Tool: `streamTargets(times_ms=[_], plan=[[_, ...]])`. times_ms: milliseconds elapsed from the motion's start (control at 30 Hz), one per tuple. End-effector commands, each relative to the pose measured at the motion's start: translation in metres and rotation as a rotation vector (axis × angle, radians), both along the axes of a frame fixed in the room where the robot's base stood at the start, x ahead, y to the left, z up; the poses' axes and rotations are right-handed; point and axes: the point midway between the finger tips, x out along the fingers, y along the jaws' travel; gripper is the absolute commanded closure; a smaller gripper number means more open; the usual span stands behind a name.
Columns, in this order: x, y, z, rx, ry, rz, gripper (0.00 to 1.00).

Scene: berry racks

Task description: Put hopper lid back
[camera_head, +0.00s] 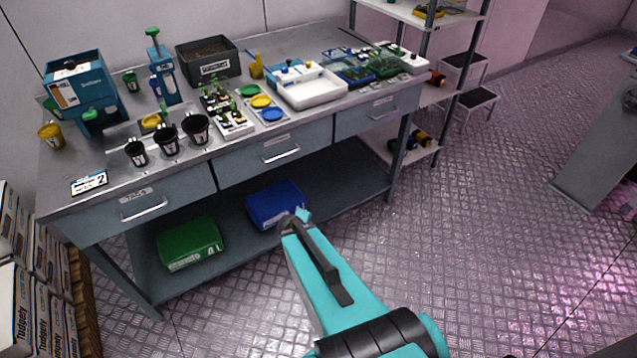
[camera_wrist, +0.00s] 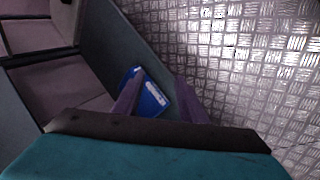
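The blue hopper (camera_head: 75,92) stands at the back left of the workbench, with a white label on its front and a green part low at its spout. Its top looks uncovered, with dark material inside. I cannot make out a separate hopper lid for certain in either view. My gripper (camera_head: 295,218) is in front of the bench, well away from the hopper. In the wrist view my gripper (camera_wrist: 155,82) has its two fingers apart with nothing between them; a blue bin (camera_wrist: 148,92) lies beyond them.
The workbench (camera_head: 305,45) holds black pots (camera_head: 167,140), a dark crate (camera_head: 208,62), a white tray (camera_head: 312,88) and coloured dishes (camera_head: 261,101). A green bin (camera_head: 188,243) and the blue bin (camera_head: 275,205) are on its lower shelf. Boxes (camera_head: 35,270) stack at left.

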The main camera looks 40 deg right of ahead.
Motion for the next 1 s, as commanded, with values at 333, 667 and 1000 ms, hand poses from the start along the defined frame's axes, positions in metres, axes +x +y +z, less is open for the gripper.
streamTargets(times_ms=[333, 667, 1000], plan=[[-0.155, 0.162, -0.089, 0.315, 0.391, -0.362, 0.62], [-0.262, 0.245, -0.097, 0.411, 0.685, -0.581, 0.62], [-0.271, 0.251, -0.096, 0.416, 0.713, -0.601, 0.62]])
